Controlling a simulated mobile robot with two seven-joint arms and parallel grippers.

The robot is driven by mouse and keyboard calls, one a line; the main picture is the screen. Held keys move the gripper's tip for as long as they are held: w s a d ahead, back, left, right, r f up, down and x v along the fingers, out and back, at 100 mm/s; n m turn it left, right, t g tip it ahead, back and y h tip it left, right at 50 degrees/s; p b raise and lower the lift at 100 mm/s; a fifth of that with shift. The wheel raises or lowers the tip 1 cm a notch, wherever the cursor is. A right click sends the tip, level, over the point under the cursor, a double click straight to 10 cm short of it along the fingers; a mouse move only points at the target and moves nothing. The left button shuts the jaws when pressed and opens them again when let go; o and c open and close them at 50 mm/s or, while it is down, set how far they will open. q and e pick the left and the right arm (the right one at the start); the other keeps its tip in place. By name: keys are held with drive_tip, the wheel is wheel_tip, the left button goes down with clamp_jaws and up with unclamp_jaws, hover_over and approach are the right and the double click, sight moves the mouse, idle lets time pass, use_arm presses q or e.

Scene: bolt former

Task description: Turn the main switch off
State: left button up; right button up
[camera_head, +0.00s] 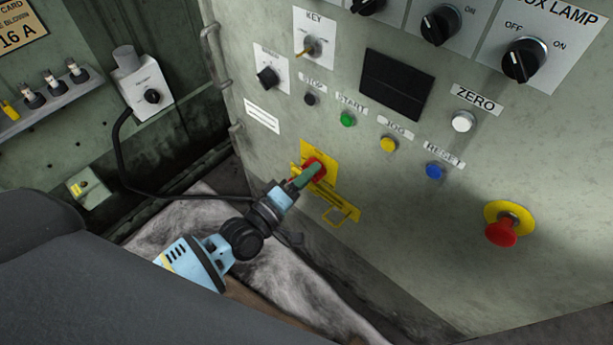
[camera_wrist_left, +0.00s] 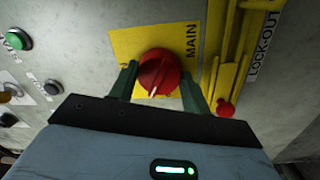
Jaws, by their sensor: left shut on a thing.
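The main switch (camera_head: 314,167) is a red rotary knob on a yellow plate, low on the grey-green panel. It shows close up in the left wrist view (camera_wrist_left: 160,72) beside the word MAIN, with a white mark on its face towards the lower side of the picture. My left gripper (camera_head: 307,175) is at the switch, its green fingers shut on the knob from two sides. In the left wrist view the fingers (camera_wrist_left: 159,82) flank the knob, and the exact contact faces are partly hidden. My right gripper is not in view.
A yellow lock-out bracket (camera_head: 342,208) sits right beside the switch, with a small red piece (camera_wrist_left: 226,108) near it. A red emergency button (camera_head: 502,230) stands out at the right. Coloured buttons, including a green one (camera_head: 348,119), line the panel above. A black cable (camera_head: 150,193) hangs at the left.

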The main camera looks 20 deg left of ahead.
use_arm(q)
drive_tip(key=shift+n+y+b, duration=0.3)
drive_tip(key=shift+n+b, duration=0.4)
drive_tip(key=shift+n, duration=2.3)
drive_tip(key=o, duration=1)
drive_tip(key=shift+c, duration=0.2)
drive_tip(key=v, duration=0.7)
drive_tip(key=shift+s, duration=0.4)
drive_tip(key=shift+a+f, duration=0.1)
drive_tip(key=shift+f, duration=0.05)
